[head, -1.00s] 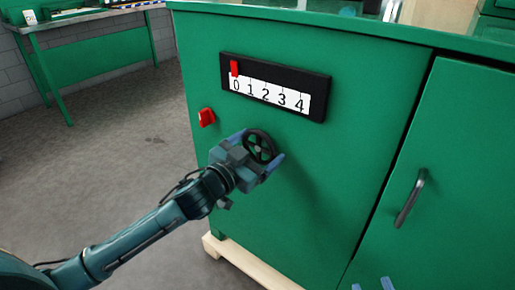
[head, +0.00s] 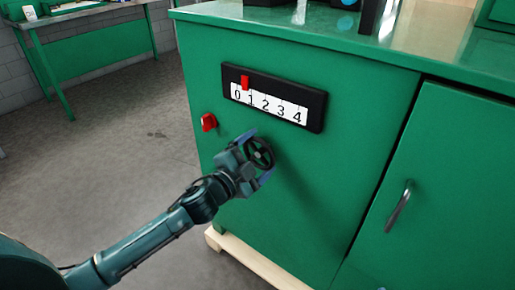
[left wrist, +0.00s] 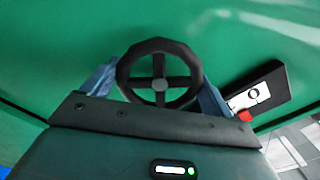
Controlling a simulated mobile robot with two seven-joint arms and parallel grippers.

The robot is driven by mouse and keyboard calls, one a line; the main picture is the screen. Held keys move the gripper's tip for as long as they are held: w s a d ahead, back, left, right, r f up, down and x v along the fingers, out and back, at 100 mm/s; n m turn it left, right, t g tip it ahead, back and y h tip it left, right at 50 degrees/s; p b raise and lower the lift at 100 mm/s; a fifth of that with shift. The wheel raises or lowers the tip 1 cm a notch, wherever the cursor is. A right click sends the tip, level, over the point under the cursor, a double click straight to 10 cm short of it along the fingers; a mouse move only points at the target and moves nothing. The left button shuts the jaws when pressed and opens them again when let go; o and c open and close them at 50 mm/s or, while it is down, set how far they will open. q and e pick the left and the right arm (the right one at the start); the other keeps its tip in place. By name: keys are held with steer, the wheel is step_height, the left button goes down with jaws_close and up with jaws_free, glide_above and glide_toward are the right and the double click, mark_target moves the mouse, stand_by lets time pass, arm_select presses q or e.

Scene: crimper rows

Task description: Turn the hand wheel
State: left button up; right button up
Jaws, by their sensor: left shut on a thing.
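The black hand wheel (head: 259,153) sits on the front of the green cabinet. It also shows in the left wrist view (left wrist: 159,84), with its rim, spokes and hub facing me. My left gripper (head: 255,158) is shut on the wheel, with one blue finger on each side of the rim. The black panel (head: 316,112) above the wheel carries a white scale (head: 268,104) numbered 0 to 4. Its red pointer (head: 245,82) stands between 0 and 1. My right gripper is not clearly in view.
A red knob (head: 209,122) sticks out of the cabinet front (head: 330,170), left of the wheel and close to my left gripper. A door handle (head: 398,206) is at the right. A green table (head: 100,47) stands far left, with open floor before it.

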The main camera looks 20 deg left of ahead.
arm_select(q)
steer(key=shift+m+p, duration=0.65)
steer(key=shift+m, duration=1.05)
arm_select(e)
steer(key=shift+s+d+r+m, duration=0.1)
steer(key=shift+d+r+m, duration=0.1)
steer(key=shift+r, duration=0.25)
steer(key=shift+s+d+r+m, duration=0.1)
steer(key=shift+d+r, duration=0.05)
steer(key=shift+r, duration=0.4)
arm_select(q)
steer(key=o, duration=0.8)
steer(key=v, duration=1.3)
steer(key=shift+s, duration=0.15)
